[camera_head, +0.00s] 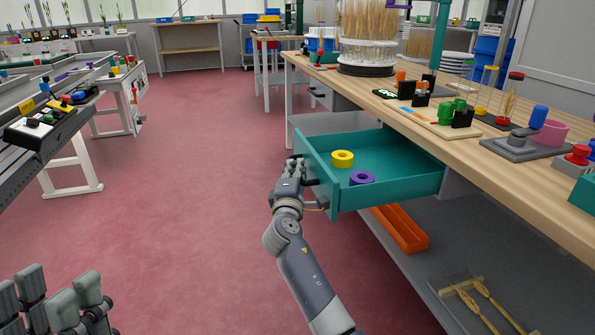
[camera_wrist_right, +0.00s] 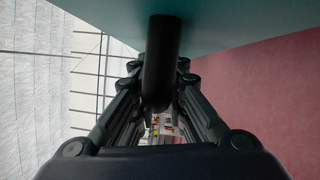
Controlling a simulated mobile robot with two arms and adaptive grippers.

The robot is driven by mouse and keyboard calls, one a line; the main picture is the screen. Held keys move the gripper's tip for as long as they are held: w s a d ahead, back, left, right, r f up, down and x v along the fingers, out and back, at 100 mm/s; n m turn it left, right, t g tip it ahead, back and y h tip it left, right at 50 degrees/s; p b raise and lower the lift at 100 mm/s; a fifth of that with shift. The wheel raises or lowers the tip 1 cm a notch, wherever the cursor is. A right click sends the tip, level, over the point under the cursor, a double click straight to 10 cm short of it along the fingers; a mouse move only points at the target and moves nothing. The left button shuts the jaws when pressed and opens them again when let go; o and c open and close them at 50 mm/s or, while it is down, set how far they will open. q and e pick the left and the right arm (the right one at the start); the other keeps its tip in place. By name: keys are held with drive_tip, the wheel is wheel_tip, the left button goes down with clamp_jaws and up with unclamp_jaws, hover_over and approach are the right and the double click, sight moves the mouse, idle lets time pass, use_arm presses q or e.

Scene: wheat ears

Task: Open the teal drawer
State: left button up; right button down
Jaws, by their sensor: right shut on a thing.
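The teal drawer (camera_head: 400,186) is pulled out from under the wooden bench, so its inside shows. A yellow ring (camera_head: 343,158) and a purple ring (camera_head: 362,178) lie in it. My right gripper (camera_head: 298,168) is at the drawer's front panel, shut on its dark handle. In the right wrist view the black handle (camera_wrist_right: 162,60) runs between the fingers of the right gripper (camera_wrist_right: 160,100), below the teal panel (camera_wrist_right: 220,20). My left gripper (camera_head: 62,300) is at the bottom left, away from the drawer, with its fingers spread apart and nothing between them.
The wooden bench (camera_head: 455,135) carries wheat ears, blocks and small fixtures. An orange tray (camera_head: 400,228) stands on the grey shelf (camera_head: 440,265) below the drawer. The red floor (camera_head: 190,190) left of the drawer is clear. A grey conveyor-like table (camera_head: 50,110) stands at the left.

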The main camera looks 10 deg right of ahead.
drive_tip(key=shift+f, duration=0.1)
drive_tip(key=c, duration=1.9)
unclamp_jaws()
drive_tip(key=v, duration=0.7)
drive_tip(key=shift+s, duration=0.25)
drive_tip(key=shift+a, duration=0.1)
